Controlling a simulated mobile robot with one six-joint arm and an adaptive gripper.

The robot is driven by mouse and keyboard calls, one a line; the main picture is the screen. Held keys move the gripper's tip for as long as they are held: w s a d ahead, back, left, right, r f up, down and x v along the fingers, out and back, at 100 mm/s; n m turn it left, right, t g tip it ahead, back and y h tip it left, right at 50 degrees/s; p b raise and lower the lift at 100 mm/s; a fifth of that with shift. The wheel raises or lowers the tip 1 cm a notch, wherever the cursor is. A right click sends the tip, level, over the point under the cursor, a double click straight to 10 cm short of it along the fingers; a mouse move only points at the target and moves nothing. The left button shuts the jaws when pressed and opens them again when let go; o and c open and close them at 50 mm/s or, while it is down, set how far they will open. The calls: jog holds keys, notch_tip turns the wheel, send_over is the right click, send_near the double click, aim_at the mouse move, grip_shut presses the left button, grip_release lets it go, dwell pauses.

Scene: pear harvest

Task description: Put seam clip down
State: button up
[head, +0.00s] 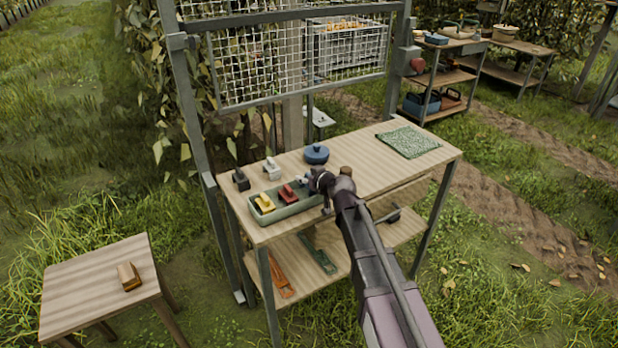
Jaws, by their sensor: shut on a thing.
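My gripper (310,182) is above the wooden workbench (372,165), at the right end of a shallow green tray (284,210). It is shut on a small pale grey piece (302,178), which I take to be the seam clip; the fingers hide most of it. In the tray lie a yellow clip-like block (265,203) and a red one (288,194). A dark clip-like block (240,179) and a light grey one (272,168) stand on the bench behind the tray. I cannot tell whether the held piece touches the tray.
A blue lidded pot (316,154) stands just behind my gripper. A green mat (408,141) lies at the bench's right, with bare wood between. A wire mesh panel (255,70) rises behind. A small side table (100,285) at lower left holds a brown block (129,276).

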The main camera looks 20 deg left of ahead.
jog(key=shift+f+b, duration=0.55)
jog(key=shift+f, duration=0.05)
jog(key=o, duration=1)
jog(key=shift+r, duration=0.1)
jog(key=shift+r+p, duration=0.6)
jog(key=shift+p, duration=0.1)
jog(key=p+v, duration=0.4)
jog(key=v, duration=0.8)
jog(key=shift+w+d+f, duration=0.1)
jog(key=shift+d, duration=0.05)
